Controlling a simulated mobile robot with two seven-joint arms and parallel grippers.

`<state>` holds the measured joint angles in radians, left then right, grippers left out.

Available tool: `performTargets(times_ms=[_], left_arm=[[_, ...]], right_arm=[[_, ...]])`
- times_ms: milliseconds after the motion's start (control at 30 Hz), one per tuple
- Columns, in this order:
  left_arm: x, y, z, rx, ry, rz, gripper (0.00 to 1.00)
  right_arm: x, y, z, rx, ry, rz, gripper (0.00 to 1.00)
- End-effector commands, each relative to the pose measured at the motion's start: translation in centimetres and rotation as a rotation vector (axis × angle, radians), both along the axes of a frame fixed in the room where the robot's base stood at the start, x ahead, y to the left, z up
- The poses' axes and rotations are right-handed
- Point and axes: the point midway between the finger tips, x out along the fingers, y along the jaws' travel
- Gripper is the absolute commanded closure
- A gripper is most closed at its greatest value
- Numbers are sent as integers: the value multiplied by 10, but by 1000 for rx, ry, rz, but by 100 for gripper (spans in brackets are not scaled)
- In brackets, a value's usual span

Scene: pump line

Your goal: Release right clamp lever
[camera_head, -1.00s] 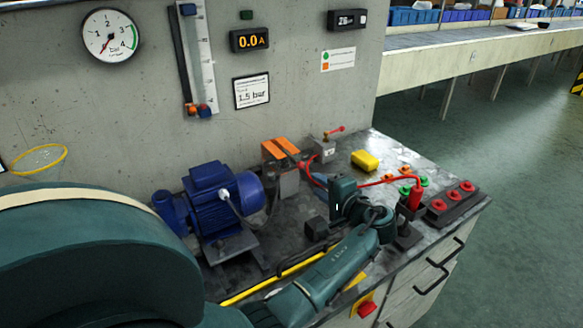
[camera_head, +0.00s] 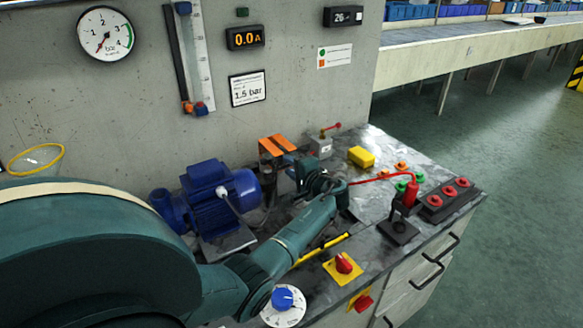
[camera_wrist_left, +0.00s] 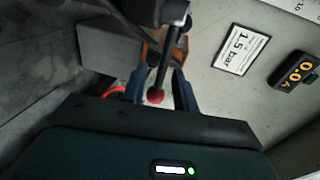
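My left gripper (camera_head: 298,174) is beside the orange-topped grey block (camera_head: 278,146) on the bench, at its right. In the left wrist view, the blue fingers of my left gripper (camera_wrist_left: 158,84) stand apart, one on each side of a dark lever with a red ball end (camera_wrist_left: 155,96). I cannot tell if they touch it. In that view the orange part (camera_wrist_left: 152,52) lies behind the lever. In the head view my gripper hides this lever. My right gripper is not in view.
A blue motor pump (camera_head: 217,192) stands left of the block. A small grey box with a red-tipped lever (camera_head: 321,147), a yellow block (camera_head: 361,157) and a red-handled tool on a stand (camera_head: 409,197) are to the right. A red knob on a yellow plate (camera_head: 343,264) is in front.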

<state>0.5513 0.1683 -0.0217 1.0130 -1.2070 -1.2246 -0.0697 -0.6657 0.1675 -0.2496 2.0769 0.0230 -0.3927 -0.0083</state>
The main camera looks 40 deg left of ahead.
Motion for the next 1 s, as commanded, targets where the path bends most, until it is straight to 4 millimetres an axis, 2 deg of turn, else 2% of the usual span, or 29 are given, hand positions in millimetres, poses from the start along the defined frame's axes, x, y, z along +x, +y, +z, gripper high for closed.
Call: performTargets(times_ms=[67, 433, 1000], left_arm=[[0, 0, 0, 0, 0, 0, 71], [0, 0, 0, 1, 0, 0, 100], [1, -1, 1, 0, -1, -13, 100]], right_arm=[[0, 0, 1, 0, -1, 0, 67], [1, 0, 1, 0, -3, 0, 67], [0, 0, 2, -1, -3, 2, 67]])
